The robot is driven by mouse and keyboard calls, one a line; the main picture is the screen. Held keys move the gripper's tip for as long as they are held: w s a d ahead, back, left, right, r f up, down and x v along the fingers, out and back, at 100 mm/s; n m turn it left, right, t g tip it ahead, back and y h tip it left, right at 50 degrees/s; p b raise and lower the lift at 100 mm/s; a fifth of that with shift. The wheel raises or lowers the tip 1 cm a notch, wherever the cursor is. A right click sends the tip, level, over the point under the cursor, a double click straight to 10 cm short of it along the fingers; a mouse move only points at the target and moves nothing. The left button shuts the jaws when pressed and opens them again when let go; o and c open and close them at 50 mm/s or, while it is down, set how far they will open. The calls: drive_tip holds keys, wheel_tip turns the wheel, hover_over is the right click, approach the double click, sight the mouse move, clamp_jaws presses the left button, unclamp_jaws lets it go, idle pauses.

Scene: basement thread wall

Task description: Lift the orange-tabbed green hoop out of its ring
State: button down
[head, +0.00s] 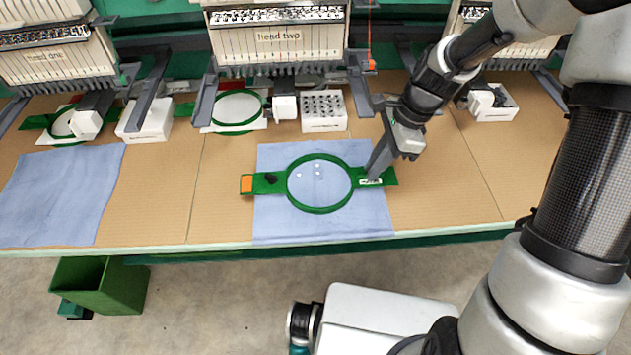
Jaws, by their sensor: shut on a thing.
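The green hoop (319,210) lies on a blue cloth (270,222) on the table. It has an orange tab (246,184) at the end of its left arm and a small white label on its right arm. My gripper (374,174) is shut on the hoop's right arm, from above. The fingertips partly cover that arm. Blue cloth shows through the hoop's opening, with a few small white spots on it. I cannot tell whether an outer ring lies beneath the hoop.
Embroidery heads stand along the back, with "head two" (280,45) behind the hoop. A second green hoop (237,107) and a white block with holes (323,111) sit behind. Another blue cloth (62,195) lies left. A green bin (104,287) stands on the floor.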

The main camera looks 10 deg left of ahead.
drive_tip(key=shift+r+p, duration=0.55)
drive_tip(key=shift+r, duration=0.35)
wheel_tip(320, 180, up, 6)
drive_tip(key=p, duration=0.5)
drive_tip(key=shift+f, duration=0.1)
